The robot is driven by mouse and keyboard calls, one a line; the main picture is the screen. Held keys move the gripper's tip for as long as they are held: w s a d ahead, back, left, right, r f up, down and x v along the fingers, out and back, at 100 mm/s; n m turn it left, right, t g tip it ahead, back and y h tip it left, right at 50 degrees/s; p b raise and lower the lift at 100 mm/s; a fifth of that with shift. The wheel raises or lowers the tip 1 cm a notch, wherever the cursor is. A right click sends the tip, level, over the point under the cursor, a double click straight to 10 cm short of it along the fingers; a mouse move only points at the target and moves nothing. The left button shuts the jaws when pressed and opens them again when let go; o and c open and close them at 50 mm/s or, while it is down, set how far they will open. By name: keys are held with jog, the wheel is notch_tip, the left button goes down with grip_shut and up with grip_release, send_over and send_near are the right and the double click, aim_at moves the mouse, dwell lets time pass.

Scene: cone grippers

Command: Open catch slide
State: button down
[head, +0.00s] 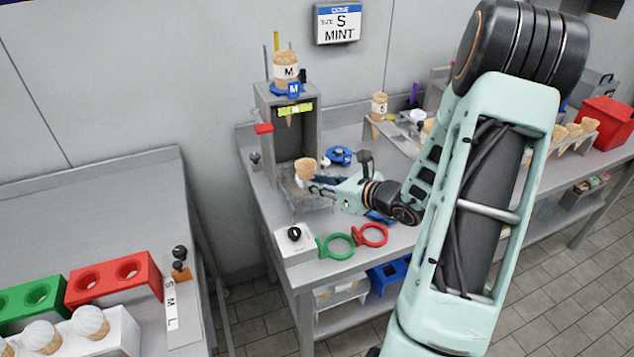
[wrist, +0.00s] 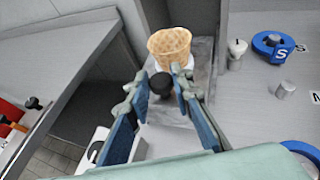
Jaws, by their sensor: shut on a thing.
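The cone dispenser (head: 265,115) is a grey upright housing on the bench, with a stack of cones (head: 285,68) marked M on top. A yellow-green bar (head: 295,108) crosses its front, with a cone tip showing below it. At its foot is a grey base (head: 300,205), which looks like the catch slide. A waffle cone (head: 305,168) stands upright there; it also shows in the wrist view (wrist: 170,45). My gripper (head: 322,184) is at the front of this base. In the wrist view its blue-padded fingers close around a black knob (wrist: 161,83) just below the cone.
Green (head: 336,246) and red (head: 370,235) rings and a white dial box (head: 295,243) sit at the bench's front edge. A blue S ring (wrist: 272,46) lies right of the base. A sign (head: 338,22) reads S MINT. A gap separates the left bench.

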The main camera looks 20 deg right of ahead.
jog(key=c, duration=1.7)
grip_release()
jog(key=v, duration=1.2)
